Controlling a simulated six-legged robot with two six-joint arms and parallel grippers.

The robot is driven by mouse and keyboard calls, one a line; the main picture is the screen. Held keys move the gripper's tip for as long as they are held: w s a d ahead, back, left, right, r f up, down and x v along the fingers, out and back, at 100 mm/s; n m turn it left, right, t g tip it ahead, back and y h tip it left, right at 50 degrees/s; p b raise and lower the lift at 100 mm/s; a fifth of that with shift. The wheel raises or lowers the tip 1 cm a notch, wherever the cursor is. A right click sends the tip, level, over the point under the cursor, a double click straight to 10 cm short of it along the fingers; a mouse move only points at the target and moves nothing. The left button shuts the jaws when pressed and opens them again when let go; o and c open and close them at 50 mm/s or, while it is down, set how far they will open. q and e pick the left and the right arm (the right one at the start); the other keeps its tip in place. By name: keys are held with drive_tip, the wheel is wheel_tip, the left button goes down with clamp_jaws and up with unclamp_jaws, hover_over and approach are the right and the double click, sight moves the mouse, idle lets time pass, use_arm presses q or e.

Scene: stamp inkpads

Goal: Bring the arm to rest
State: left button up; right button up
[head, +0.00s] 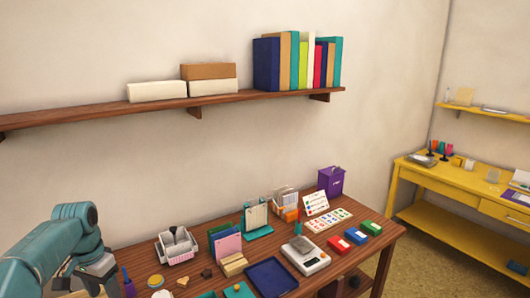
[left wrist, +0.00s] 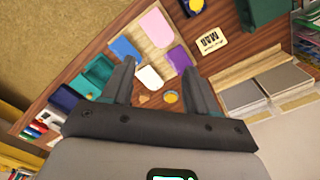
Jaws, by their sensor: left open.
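My left arm (head: 62,240) comes in from the left, bent over the wooden table's near left end. Its gripper (head: 98,280) is low at the bottom left of the head view and partly cut off by the frame. In the left wrist view the two dark fingers (left wrist: 159,70) stand apart with nothing gripped. A white rounded piece (left wrist: 149,77) shows on the table between them, and I cannot tell how far below. Red, blue and green inkpads (head: 355,236) sit in a row near the table's right end. My right gripper is not in view.
A navy tray (head: 271,279), a white scale (head: 306,256), a white basket (head: 177,246) and a purple bin (head: 331,181) stand on the table. A wall shelf (head: 160,107) with books runs above. A yellow desk (head: 455,184) stands at the right. Open air lies between arm and shelf.

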use_arm(q)
drive_tip(key=s+d+f+h, duration=0.1)
drive_tip(key=s+d+f, duration=0.1)
drive_tip(key=d+f, duration=0.9)
drive_tip(key=s+d+f+h, duration=0.25)
drive_tip(key=d+f, duration=0.55)
drive_tip(key=f, duration=0.5)
drive_tip(key=s+d+f+n, duration=0.1)
drive_tip(key=s+d+f, duration=0.1)
drive_tip(key=s, duration=0.5)
drive_tip(key=s+d+f+n, duration=0.1)
drive_tip(key=s+d+f, duration=0.1)
drive_tip(key=s+d, duration=0.3)
drive_tip(key=s+d+f+n, duration=0.2)
drive_tip(key=s+d+f, duration=0.1)
drive_tip(key=s, duration=0.5)
drive_tip(key=shift+s+d, duration=0.3)
drive_tip(key=shift+d, duration=0.2)
drive_tip(key=c, duration=0.3)
drive_tip(key=shift+w, duration=0.1)
